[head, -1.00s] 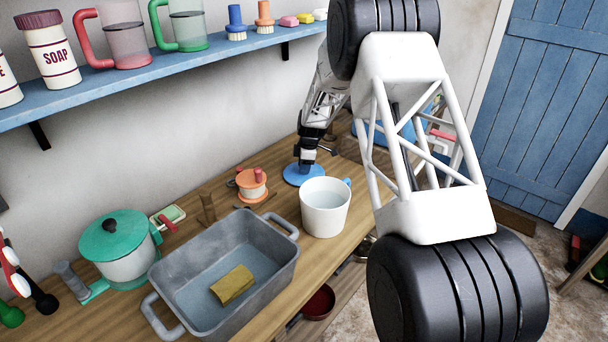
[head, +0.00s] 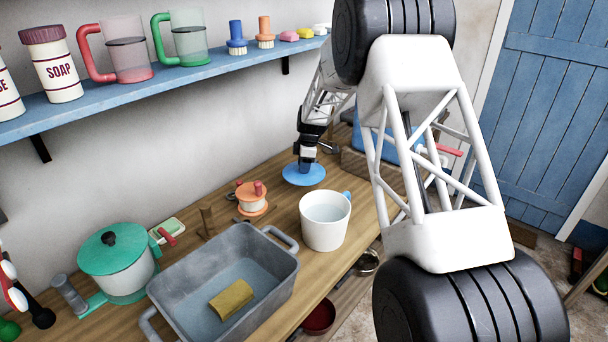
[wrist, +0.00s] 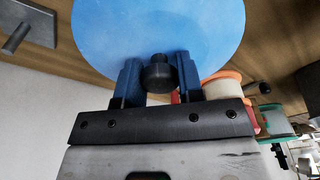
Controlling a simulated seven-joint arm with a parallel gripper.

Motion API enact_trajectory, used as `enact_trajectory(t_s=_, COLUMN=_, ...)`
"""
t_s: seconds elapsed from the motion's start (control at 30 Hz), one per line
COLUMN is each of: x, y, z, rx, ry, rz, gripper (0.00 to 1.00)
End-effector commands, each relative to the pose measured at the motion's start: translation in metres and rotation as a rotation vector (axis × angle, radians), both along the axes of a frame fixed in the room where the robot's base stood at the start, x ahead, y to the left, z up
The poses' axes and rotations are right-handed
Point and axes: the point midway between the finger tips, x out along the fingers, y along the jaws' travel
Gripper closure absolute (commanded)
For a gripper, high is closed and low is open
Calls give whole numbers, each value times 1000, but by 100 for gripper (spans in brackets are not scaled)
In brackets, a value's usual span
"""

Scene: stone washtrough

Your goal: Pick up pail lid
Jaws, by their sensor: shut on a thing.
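The pail lid (head: 303,174) is a flat blue disc. In the head view it is near the wall end of the bench, behind the white pail. My gripper (head: 304,163) is above the lid's middle. In the wrist view the lid (wrist: 160,30) fills the top, and my gripper (wrist: 158,82) is shut on its dark round knob (wrist: 158,73), one finger on each side. Whether the lid is clear of the bench is hard to tell in the head view. The white pail (head: 325,230) stands open with pale content inside.
A grey basin (head: 180,275) with a yellow cloth (head: 231,298) is at the front. A green-lidded pot (head: 118,270) stands left. An orange and white spool (head: 252,198) sits between basin and lid. A blue shelf (head: 100,98) with jugs and jars runs above.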

Motion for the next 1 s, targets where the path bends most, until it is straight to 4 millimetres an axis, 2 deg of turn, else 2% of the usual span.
enact_trajectory(t_s=0.1, x=0, y=0, z=17, rx=0, ry=-2, rz=1, gripper=89)
enact_trajectory(t_s=0.3, x=0, y=0, z=33, rx=0, ry=-1, rz=1, gripper=89)
enact_trajectory(t_s=1.0, x=0, y=0, z=36, rx=0, ry=0, rz=0, gripper=89)
